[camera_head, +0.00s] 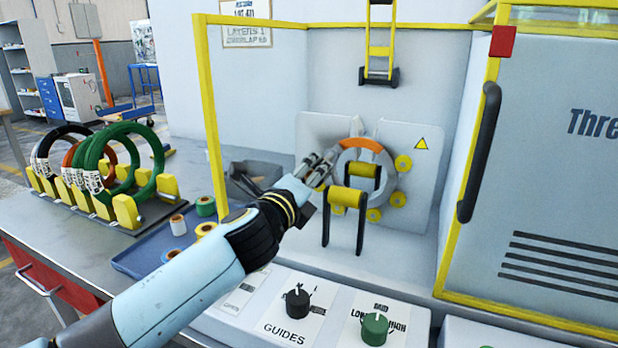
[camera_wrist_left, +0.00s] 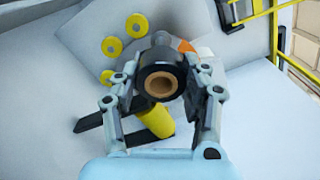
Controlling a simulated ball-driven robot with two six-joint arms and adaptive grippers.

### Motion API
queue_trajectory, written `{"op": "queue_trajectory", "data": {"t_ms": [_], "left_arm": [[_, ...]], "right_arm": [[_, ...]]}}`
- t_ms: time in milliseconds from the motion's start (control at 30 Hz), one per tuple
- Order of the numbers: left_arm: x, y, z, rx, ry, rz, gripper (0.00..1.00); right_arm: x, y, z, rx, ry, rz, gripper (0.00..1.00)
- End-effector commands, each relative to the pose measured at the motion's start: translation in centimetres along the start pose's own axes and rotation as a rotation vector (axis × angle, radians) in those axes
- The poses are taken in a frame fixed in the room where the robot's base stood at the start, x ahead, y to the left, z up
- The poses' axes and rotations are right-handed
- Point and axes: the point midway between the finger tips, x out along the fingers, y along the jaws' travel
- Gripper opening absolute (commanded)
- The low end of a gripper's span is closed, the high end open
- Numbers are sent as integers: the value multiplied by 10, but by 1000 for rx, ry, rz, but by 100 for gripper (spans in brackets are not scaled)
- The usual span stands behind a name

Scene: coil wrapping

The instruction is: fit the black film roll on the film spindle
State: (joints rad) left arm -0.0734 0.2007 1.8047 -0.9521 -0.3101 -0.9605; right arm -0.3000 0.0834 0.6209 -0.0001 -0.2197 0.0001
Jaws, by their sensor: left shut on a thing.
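In the left wrist view, the black film roll (camera_wrist_left: 159,65) with its tan core faces the camera between the fingers of my left gripper (camera_wrist_left: 161,80), which is shut on it. In the head view, my left gripper (camera_head: 321,166) is at the left side of the grey ring (camera_head: 347,166) with an orange section; the roll is hidden or too small to make out there. A grey, post-like part (camera_wrist_left: 160,39) shows just behind the roll in the wrist view. I cannot tell whether it is the film spindle or whether the roll is around it. My right gripper is not in view.
Yellow rollers (camera_head: 403,163) surround the ring, and a yellow roller on black legs (camera_head: 345,197) stands in front. A blue tray (camera_head: 133,263) with several film rolls and a rack of coils (camera_head: 125,211) are at left. A yellow frame (camera_head: 211,110) edges the machine.

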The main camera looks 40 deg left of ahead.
Motion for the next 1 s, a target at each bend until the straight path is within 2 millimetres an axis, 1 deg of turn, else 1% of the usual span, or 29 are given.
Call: {"op": "queue_trajectory", "data": {"t_ms": [500, 1000], "left_arm": [[23, 0, 0, 1, 0, 0, 13], [45, 0, 0, 0, 0, 0, 13]], "right_arm": [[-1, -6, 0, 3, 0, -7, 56], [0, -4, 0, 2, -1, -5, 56]]}}
